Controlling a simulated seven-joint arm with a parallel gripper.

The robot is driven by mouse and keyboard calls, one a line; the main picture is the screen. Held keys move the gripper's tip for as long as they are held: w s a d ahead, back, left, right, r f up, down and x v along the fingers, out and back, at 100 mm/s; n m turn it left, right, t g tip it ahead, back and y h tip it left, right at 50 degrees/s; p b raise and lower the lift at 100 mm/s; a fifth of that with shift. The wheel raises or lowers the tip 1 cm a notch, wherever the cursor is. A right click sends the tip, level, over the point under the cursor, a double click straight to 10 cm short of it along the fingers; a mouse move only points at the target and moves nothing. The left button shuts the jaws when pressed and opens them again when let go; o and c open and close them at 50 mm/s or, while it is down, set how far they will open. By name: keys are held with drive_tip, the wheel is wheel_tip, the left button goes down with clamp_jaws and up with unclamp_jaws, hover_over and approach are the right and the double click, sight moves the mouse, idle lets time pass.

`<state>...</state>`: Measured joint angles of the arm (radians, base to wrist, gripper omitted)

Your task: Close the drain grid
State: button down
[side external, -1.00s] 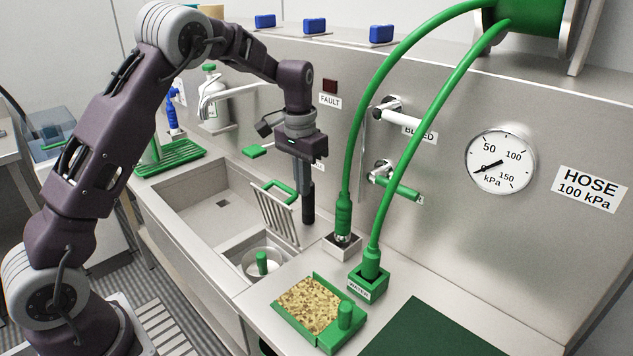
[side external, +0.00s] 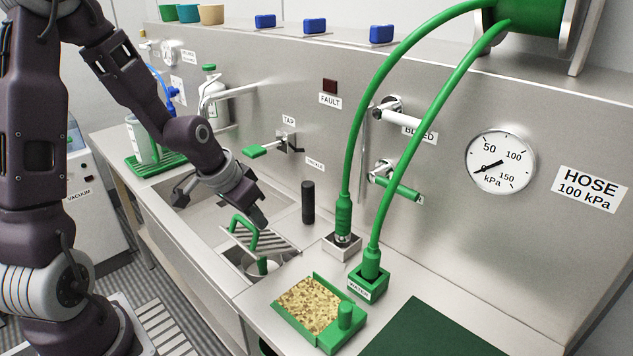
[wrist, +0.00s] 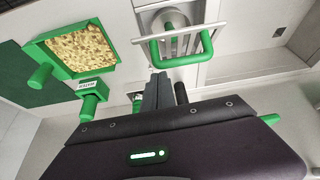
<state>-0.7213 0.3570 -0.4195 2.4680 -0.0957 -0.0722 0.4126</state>
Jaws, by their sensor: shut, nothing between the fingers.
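The drain grid (side external: 272,238) is a slatted metal flap with a green loop handle (side external: 243,232). My fingertips (wrist: 157,76) show below the handle in the wrist view.
A black upright cylinder (side external: 308,202) stands behind the grid, to the right of my gripper. Hose sockets (side external: 342,246) and a green tray of grains (side external: 312,303) are on the right.

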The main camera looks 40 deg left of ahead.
sight(249, 250)
drive_tip(key=s+f, duration=0.2)
drive_tip(key=shift+s+f, duration=0.1)
drive_tip(key=shift+s, duration=0.2)
drive_tip(key=shift+s+f, duration=0.8)
drive_tip(key=shift+f, duration=0.15)
